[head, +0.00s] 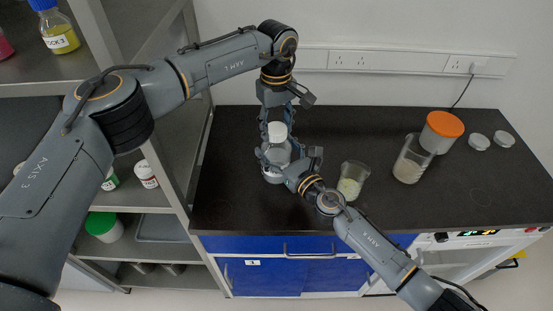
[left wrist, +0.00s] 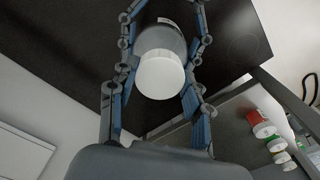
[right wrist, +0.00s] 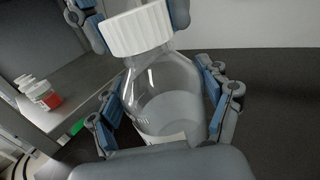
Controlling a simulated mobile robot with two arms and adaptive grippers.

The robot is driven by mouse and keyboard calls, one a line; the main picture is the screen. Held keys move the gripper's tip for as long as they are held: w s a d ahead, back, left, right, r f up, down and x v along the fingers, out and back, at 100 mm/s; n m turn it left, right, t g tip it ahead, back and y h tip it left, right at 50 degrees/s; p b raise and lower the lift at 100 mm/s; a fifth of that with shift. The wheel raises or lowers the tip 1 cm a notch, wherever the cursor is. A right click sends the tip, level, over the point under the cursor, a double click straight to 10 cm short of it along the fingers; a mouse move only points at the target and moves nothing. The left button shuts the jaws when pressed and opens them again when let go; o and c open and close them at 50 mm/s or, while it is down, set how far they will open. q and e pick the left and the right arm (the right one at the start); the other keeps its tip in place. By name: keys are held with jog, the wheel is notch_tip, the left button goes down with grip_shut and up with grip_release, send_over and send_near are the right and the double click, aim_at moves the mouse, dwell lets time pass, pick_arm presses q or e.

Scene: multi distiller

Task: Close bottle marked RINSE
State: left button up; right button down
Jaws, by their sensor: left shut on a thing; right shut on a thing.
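A clear bottle (head: 275,172) with pale contents stands upright at the left of the black bench. Its white cap (head: 277,132) sits over the neck; whether it is screwed tight I cannot tell. The bottle (right wrist: 165,105) and cap (right wrist: 136,30) fill the right wrist view. My left gripper (head: 277,118) comes from above and is shut on the cap, which also shows in the left wrist view (left wrist: 160,77). My right gripper (head: 280,160) is shut on the bottle's body from the right front. No RINSE marking is readable; the bottle's label is mostly hidden.
A beaker with pale contents (head: 351,181) stands right of the bottle, near my right arm. Farther right are another beaker (head: 410,160), an orange-topped container (head: 441,132) and two white lids (head: 479,142). A shelf (head: 135,196) with jars stands left. The bench's back middle is clear.

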pick_arm(q)
jog(key=m, duration=0.2)
jog(key=shift+m, duration=0.3)
jog(key=o, duration=1.4)
jog(key=shift+c, duration=0.2)
notch_tip(320, 180, up, 12)
pick_arm(e)
grip_release()
